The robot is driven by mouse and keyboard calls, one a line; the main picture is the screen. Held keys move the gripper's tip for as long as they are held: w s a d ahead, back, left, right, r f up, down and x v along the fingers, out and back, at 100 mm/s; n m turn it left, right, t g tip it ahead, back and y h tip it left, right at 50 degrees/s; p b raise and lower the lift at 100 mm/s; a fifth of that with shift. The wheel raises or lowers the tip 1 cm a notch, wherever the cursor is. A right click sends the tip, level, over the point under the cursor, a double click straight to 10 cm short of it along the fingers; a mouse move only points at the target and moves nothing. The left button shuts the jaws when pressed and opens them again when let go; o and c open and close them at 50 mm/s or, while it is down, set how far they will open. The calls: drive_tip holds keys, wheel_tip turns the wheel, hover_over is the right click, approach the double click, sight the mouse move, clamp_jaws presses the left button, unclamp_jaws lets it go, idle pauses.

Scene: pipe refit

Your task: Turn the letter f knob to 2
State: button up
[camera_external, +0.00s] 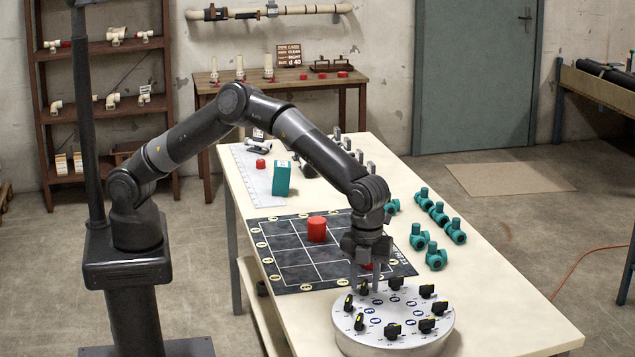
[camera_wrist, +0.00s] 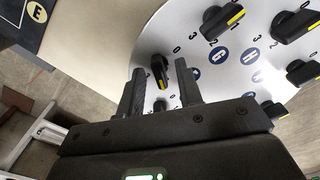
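A round pale dial plate (camera_external: 392,337) sits at the table's near end and carries several black knobs with yellow marks, each with a letter disc and numbers. My gripper (camera_external: 366,284) points down over the plate's far left part. In the wrist view my gripper (camera_wrist: 160,84) is open, with one finger on each side of a black knob (camera_wrist: 160,70); a gap shows beside the knob. A 0 stands near its upper right. I cannot read this knob's letter, and the fingers and gripper body hide part of the plate. Blue discs reading like G (camera_wrist: 220,55) and H (camera_wrist: 250,56) lie to its right.
Neighbouring knobs (camera_wrist: 222,19) stand close on the plate. A dark grid mat (camera_external: 285,268) with a red cylinder (camera_external: 317,229) lies behind the plate. Several teal pipe fittings (camera_external: 437,257) stand at the right. The table's (camera_external: 500,310) right front is clear.

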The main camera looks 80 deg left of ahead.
sight(365, 282)
wheel_tip(365, 282, up, 11)
idle(0.6)
drive_tip(key=shift+f, duration=0.1)
idle(0.3)
drive_tip(key=s+a+r+n+t, duration=0.15)
drive_tip(key=a+r+n, duration=0.3)
drive_tip(key=a, duration=0.55)
drive_tip(key=s+a+r+n+t, duration=0.1)
drive_tip(key=s+a+r+n, duration=0.3)
drive_tip(key=a, duration=0.5)
drive_tip(key=s+a+r+n+t, duration=0.1)
drive_tip(key=s+a+r+n, duration=0.15)
drive_tip(key=a+r, duration=0.55)
drive_tip(key=s+a+f+n+t, duration=0.1)
drive_tip(key=s+a+f+n, duration=0.2)
drive_tip(key=s+a+n, duration=0.3)
drive_tip(key=s+a+f+n+t, duration=0.1)
drive_tip(key=s+a+f+n, duration=0.2)
drive_tip(key=s+a+n, duration=0.4)
drive_tip(key=s+a, duration=0.6)
drive_tip(key=a, duration=0.3)
drive_tip(key=shift+f, duration=0.25)
